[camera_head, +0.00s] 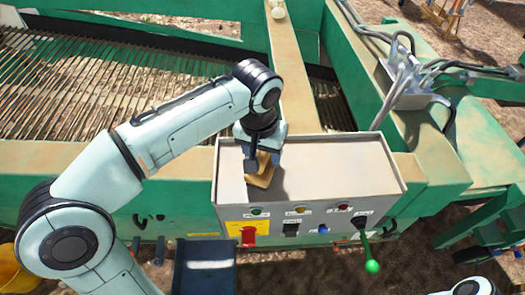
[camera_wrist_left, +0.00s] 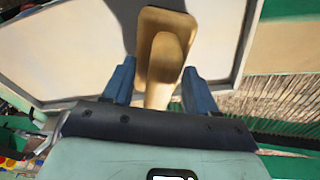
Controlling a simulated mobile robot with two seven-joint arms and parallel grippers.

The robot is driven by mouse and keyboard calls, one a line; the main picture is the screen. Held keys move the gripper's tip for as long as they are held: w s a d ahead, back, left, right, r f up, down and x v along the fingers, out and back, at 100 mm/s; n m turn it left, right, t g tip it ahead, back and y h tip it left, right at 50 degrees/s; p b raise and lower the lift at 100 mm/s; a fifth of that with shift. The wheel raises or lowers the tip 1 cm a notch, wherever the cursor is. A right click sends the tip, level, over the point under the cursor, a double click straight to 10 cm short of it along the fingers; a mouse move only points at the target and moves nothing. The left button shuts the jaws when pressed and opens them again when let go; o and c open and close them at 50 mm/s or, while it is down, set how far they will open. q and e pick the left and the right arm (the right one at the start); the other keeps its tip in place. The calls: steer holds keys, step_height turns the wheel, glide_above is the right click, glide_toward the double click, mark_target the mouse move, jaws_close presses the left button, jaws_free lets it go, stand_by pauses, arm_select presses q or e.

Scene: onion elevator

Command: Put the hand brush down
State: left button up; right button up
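The hand brush (camera_head: 262,172), a tan wooden piece, is at the top of the grey control box (camera_head: 340,165), below my left gripper. In the left wrist view the brush (camera_wrist_left: 165,50) shows its broad block ahead and its narrower handle between the fingers. My left gripper (camera_head: 258,158) points down over the left part of the box. Its two blue fingers (camera_wrist_left: 160,85) stand apart on either side of the handle, with visible gaps, so it is open. The bristles are hidden. My right gripper is not in view.
The box front has a red switch (camera_head: 249,237), several buttons and a green-knobbed lever (camera_head: 371,265). Grey cables (camera_head: 405,75) rise behind it on the right. Green machine beams surround a slatted conveyor (camera_head: 60,90). The box top right of the brush is clear.

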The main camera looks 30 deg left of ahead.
arm_select(q)
step_height(320, 180, up, 12)
steer(key=s+p, duration=0.1)
steer(key=p, duration=0.2)
steer(key=shift+s+d, duration=0.15)
steer(key=shift+s, duration=0.25)
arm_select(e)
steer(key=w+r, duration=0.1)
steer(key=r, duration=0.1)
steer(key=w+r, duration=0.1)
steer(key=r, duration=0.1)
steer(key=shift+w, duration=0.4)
